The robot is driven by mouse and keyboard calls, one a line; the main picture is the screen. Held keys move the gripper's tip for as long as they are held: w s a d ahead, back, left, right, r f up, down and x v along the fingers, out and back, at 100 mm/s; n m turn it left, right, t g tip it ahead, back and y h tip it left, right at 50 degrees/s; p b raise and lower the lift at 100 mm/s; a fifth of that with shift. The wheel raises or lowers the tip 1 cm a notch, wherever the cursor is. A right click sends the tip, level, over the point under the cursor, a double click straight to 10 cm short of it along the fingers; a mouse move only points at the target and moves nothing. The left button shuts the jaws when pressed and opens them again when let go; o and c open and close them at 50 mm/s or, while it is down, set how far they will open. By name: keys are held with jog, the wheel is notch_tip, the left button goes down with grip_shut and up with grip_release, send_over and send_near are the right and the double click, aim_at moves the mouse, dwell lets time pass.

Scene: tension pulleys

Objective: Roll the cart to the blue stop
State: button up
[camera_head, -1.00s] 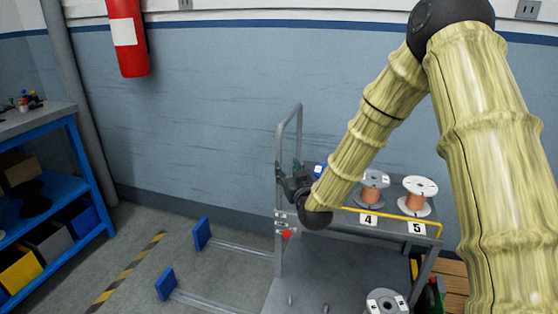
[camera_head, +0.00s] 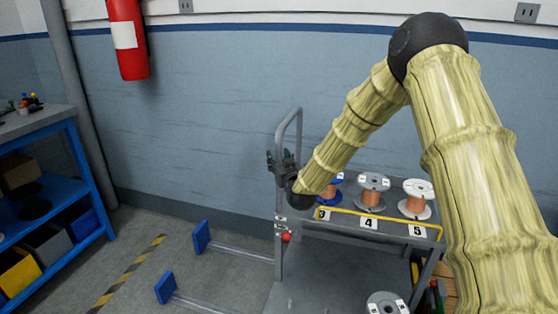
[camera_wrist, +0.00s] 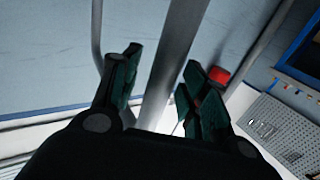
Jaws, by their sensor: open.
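The grey cart (camera_head: 345,262) stands against the blue wall, with an upright handle (camera_head: 297,118) at its left end. Two blue stops (camera_head: 202,236) (camera_head: 165,287) stand on the floor to its left, at the ends of metal rails. My gripper (camera_head: 282,160) is at the handle, above the cart's top shelf. In the wrist view, the open fingers (camera_wrist: 165,90) stand on either side of a grey handle bar (camera_wrist: 170,65), with gaps showing beside it. A red knob (camera_head: 286,237) is on the cart's left post.
Copper spools (camera_head: 372,192) stand on the top shelf behind a yellow rail (camera_head: 385,218). Another spool (camera_head: 386,303) is lower down. A blue workbench (camera_head: 75,150) with bins is at left. Striped tape (camera_head: 130,272) crosses the floor left of the stops. The floor between cart and stops holds only rails.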

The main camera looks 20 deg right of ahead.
jog(key=shift+c, duration=0.2)
grip_shut()
